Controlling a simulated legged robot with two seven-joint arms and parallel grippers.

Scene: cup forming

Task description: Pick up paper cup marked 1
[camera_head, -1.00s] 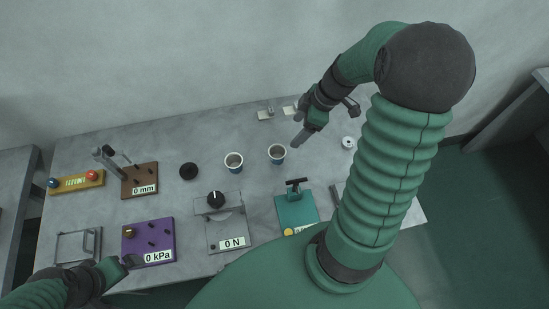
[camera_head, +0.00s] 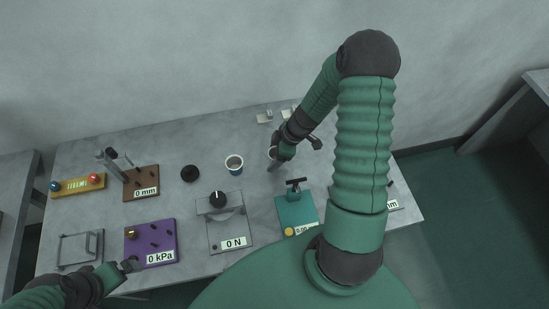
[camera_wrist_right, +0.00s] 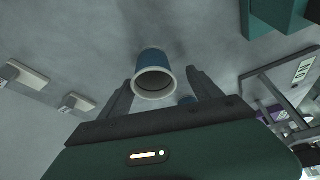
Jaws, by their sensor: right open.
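Two blue paper cups with white rims stand on the grey table. One cup (camera_head: 234,163) is in plain view in the head view. The other cup (camera_head: 271,152) is partly hidden behind my right gripper (camera_head: 276,164). In the right wrist view a cup (camera_wrist_right: 152,72) sits between the two open fingers, its rim facing the camera. No number is readable on either cup. My left gripper (camera_head: 131,265) is at the front left, away from the cups.
A black disc (camera_head: 190,173) lies left of the cups. A grey force device (camera_head: 228,230) and a teal device (camera_head: 297,210) stand in front. Purple (camera_head: 150,242) and brown (camera_head: 141,182) plates are at the left. Small light pieces (camera_head: 265,118) lie at the back edge.

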